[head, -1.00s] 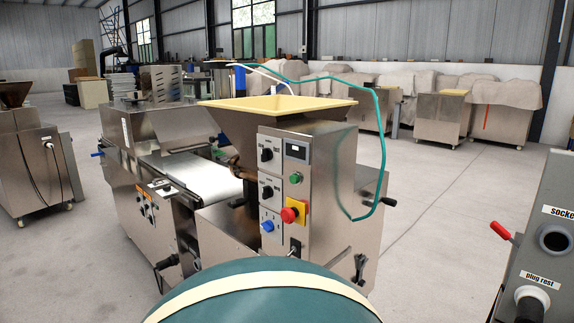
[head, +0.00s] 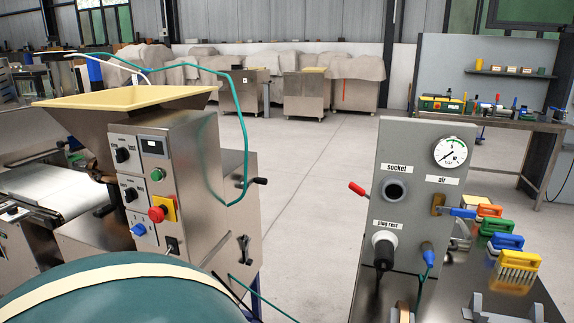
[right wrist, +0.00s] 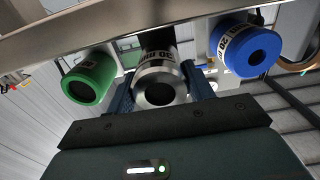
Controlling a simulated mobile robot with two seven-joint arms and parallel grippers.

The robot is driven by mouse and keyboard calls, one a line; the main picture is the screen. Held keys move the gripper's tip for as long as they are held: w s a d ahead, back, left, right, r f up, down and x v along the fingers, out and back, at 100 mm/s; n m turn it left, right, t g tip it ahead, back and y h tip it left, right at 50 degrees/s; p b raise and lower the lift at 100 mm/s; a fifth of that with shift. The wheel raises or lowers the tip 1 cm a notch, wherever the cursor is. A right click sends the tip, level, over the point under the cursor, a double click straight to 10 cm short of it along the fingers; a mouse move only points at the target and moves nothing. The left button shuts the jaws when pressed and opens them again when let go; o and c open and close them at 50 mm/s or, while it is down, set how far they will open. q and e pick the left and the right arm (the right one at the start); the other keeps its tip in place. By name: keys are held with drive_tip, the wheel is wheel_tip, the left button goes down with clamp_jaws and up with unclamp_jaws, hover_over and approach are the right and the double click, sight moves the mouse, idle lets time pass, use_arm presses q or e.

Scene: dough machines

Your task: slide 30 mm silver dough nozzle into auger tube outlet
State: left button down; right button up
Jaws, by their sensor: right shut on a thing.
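The silver nozzle (right wrist: 158,84) shows in the right wrist view, with its round open end toward the camera and a printed label partly visible. My right gripper (right wrist: 160,92) is shut on it, with one dark blue finger at each side. A green nozzle (right wrist: 88,76) is to its left and a blue nozzle (right wrist: 245,50) to its right, both apart from the fingers. The dough machine (head: 180,185) with its cream-rimmed hopper (head: 125,97) stands at the left in the head view. I cannot make out the auger tube outlet. My left gripper is not in view.
A grey panel (head: 420,215) with a socket (head: 394,190), plug and air gauge (head: 450,152) stands right of the machine. Coloured-handled tools (head: 505,242) lie beside it. A teal hose (head: 243,150) hangs by the machine. Open floor (head: 310,150) lies between machine and panel.

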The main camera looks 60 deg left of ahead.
drive_tip(key=p+v, duration=0.3)
drive_tip(key=v, duration=0.3)
idle(0.3)
drive_tip(key=shift+s+d, duration=0.1)
